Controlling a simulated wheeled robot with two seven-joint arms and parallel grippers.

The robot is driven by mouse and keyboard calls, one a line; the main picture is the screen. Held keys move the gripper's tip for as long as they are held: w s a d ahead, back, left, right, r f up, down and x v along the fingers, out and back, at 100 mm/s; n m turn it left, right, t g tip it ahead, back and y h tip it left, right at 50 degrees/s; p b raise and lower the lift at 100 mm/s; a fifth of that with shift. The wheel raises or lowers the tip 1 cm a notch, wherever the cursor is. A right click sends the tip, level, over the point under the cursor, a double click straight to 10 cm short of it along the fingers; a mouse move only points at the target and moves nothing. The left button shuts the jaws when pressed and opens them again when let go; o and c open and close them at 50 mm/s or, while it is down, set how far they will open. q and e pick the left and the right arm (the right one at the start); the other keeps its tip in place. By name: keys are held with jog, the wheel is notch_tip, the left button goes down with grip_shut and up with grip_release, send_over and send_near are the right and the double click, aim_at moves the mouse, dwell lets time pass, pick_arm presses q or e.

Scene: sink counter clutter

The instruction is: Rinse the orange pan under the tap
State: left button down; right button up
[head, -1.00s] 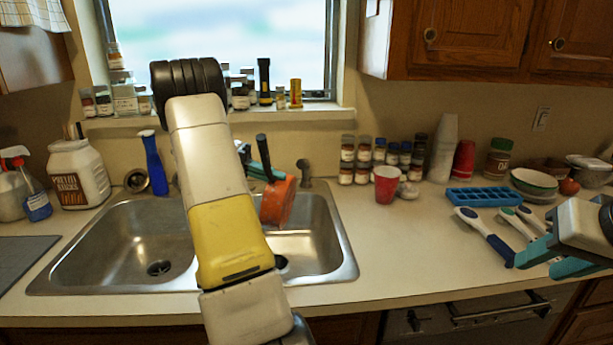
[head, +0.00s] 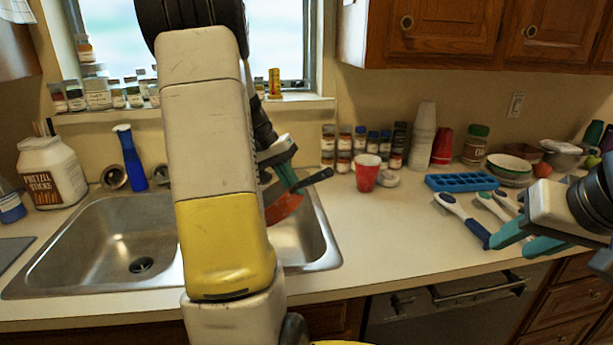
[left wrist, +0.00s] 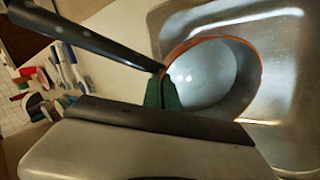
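The orange pan (head: 284,208) is over the right sink basin, partly hidden behind my left arm in the head view. Its dark handle (head: 314,179) points up to the right. My left gripper (head: 290,178) appears closed on the handle close to the pan's rim. In the left wrist view, the pan (left wrist: 222,75) shows its grey inside, with bright spots, and its orange rim over the steel basin. The tap cannot be made out; my left arm covers the middle back of the sink. My right gripper (head: 522,243) is open and empty over the right counter.
The left sink basin (head: 125,235) is empty. A blue bottle (head: 131,158) and a pretzel jar (head: 50,172) stand at the left. A red cup (head: 367,173), a blue tray (head: 461,182) and brushes (head: 463,220) are on the right counter. The counter's front middle is clear.

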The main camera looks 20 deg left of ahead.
pick_arm(q)
notch_tip(320, 180, down, 9)
jog(key=d+g+y, duration=0.1)
jog(key=d+y, duration=0.1)
jog(key=y, duration=0.5)
jog(key=shift+w+d+g, duration=0.15)
jog(key=shift+w+g, duration=0.15)
